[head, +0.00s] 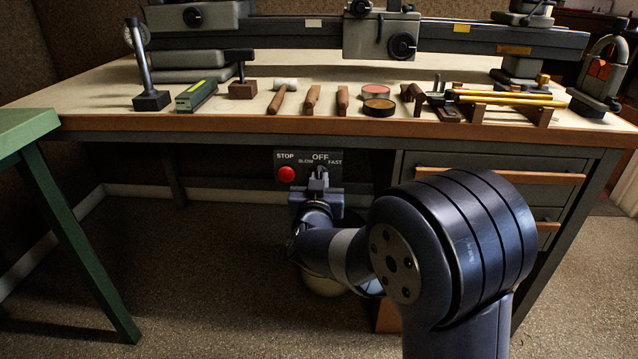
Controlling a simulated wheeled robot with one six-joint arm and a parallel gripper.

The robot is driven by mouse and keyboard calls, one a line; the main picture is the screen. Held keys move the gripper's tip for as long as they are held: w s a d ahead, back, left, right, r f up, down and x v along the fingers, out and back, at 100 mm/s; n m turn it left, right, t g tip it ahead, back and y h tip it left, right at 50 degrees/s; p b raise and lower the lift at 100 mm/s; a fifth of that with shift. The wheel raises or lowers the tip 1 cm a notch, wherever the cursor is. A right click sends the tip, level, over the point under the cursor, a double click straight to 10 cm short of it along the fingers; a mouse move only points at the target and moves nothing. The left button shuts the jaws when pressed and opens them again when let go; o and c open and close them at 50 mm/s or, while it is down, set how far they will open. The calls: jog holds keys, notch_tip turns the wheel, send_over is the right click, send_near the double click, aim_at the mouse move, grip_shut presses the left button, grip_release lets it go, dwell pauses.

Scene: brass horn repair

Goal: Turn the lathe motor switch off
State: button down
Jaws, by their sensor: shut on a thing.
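The lathe motor switch panel (284,157) is a dark plate under the front edge of the bench. It carries a red button marked STOP (286,174) on the left and a selector lettered SLOW, OFF and FAST on the right. My gripper (319,176) is in front of the panel, just below the lettering, shut on the selector knob (322,168). The knob is mostly hidden by the jaws; its top seems to lie toward the FAST side, but it is too small to be sure. My gripper is clear of the red button.
The workbench (90,100) holds the lathe (440,37), a row of wooden-handled tools (313,98), round tins (379,107) and a rack with brass rods (505,97). Drawers (500,177) stand right of the panel. A green table (50,200) is at left. Open floor lies between.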

dwell(0.3)
jog(key=c, duration=1.4)
grip_release()
jog(key=shift+c, duration=0.2)
jog(key=shift+s, duration=0.15)
jog(key=s+p, duration=0.2)
jog(key=s, duration=0.8)
jog(key=shift+s+a+p, duration=0.15)
jog(key=shift+s+p, duration=0.15)
jog(key=shift+p, duration=0.1)
jog(key=shift+w, duration=0.15)
jog(key=w+b, duration=0.2)
jog(key=w, duration=0.8)
jog(key=shift+w, duration=0.3)
